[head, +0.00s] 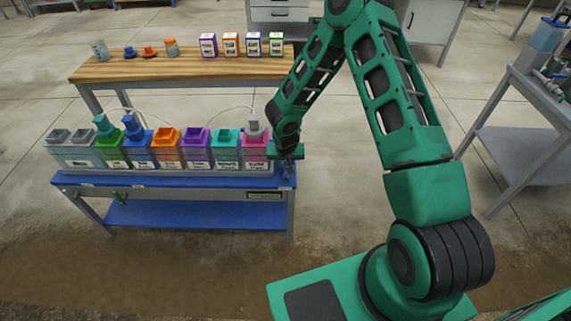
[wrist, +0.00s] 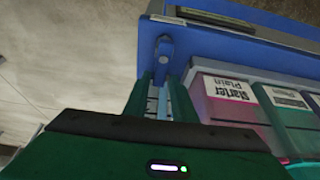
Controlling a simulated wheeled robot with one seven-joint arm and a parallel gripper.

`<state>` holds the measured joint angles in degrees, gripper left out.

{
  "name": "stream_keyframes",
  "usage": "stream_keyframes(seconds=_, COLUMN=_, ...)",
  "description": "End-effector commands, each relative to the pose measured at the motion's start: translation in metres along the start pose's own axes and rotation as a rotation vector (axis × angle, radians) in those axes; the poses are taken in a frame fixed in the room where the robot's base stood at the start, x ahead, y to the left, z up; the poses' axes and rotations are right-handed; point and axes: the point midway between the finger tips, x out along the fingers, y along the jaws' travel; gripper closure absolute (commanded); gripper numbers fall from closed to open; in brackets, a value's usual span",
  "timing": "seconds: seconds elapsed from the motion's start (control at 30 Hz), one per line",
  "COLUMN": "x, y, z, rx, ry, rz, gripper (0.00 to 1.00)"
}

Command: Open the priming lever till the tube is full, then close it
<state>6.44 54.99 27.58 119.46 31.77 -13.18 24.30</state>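My gripper (head: 287,153) is at the right end of the blue bench, beside the magenta tank (head: 255,142). In the wrist view its two dark green fingers (wrist: 162,98) stand either side of a narrow pale blue bar (wrist: 163,104), which looks like the priming lever. I cannot tell whether they press on it. A blue rounded fitting (wrist: 165,47) shows beyond the fingertips, at the bench edge. In the head view, my gripper and wrist cover most of this spot. No tube filling can be made out.
The blue bench (head: 170,181) carries a row of several coloured tanks, with thin white hoses arching above. A green handle (head: 119,197) is on its front left. A wooden table (head: 130,68) with small boxes stands behind. Clear floor lies right of the bench, before a grey table (head: 520,140).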

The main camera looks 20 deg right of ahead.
Motion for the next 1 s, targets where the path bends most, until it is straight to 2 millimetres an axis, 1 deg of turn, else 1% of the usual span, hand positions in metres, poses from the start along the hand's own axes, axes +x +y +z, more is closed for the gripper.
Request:
stream_keyframes(seconds=0.33, x=-0.001, y=0.0, z=0.0, rx=0.001, ry=0.0, rz=0.001, gripper=0.66)
stream_keyframes(seconds=0.47, x=-0.007, y=0.0, z=0.0, rx=0.0, ry=0.0, rz=0.0, gripper=0.66)
stream_keyframes(seconds=0.57, x=-0.02, y=0.0, z=-0.001, rx=0.001, ry=0.002, rz=0.0, gripper=0.66)
stream_keyframes(seconds=0.8, x=-0.06, y=0.0, z=-0.001, rx=0.001, ry=0.002, rz=0.0, gripper=0.66)
stream_keyframes(seconds=1.0, x=-0.088, y=0.0, z=-0.001, rx=0.0, ry=0.001, rz=0.0, gripper=0.66)
